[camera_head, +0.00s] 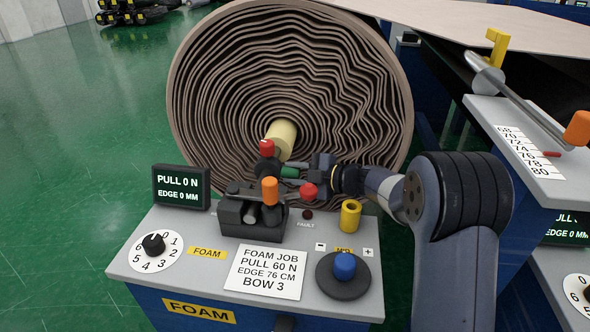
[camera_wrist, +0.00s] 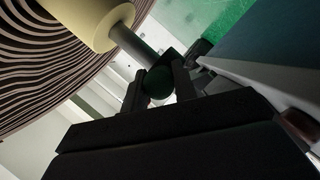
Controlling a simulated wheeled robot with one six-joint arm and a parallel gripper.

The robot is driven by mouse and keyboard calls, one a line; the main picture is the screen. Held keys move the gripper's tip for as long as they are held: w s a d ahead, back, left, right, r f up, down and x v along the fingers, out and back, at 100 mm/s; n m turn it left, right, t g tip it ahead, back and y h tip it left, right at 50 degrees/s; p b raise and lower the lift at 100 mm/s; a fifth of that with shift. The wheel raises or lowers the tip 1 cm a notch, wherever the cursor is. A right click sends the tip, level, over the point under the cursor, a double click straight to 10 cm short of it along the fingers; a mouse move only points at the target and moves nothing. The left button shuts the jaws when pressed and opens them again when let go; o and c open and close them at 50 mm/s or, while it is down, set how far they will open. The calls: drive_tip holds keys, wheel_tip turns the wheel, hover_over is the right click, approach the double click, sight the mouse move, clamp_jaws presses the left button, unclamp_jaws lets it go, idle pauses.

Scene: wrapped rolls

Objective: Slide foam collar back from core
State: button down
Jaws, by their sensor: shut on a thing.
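A pale yellow cylinder (camera_head: 281,138) sticks out of the centre of the big wrapped roll (camera_head: 215,75). I cannot tell whether it is the foam collar or the core. In the wrist view this cylinder (camera_wrist: 88,18) sits on a grey shaft (camera_wrist: 130,42) that runs toward my gripper. My gripper (camera_head: 290,171) is in front of the roll, below the cylinder and apart from it. Its fingers (camera_wrist: 163,84) are shut on a dark green, round-ended grip (camera_wrist: 158,82) near the shaft's end. The fingers hide part of this grip.
A grey-topped console (camera_head: 135,262) stands in front, with a display (camera_head: 181,187), a black clamp block (camera_head: 246,220), a yellow ring (camera_head: 350,215) and a blue-topped joystick (camera_head: 344,266). A second bench with a scale (camera_head: 530,150) stands at right. Green floor is open at left.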

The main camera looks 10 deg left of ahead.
drive_tip(key=c, duration=1.1)
unclamp_jaws()
drive_tip(key=shift+w, duration=0.1)
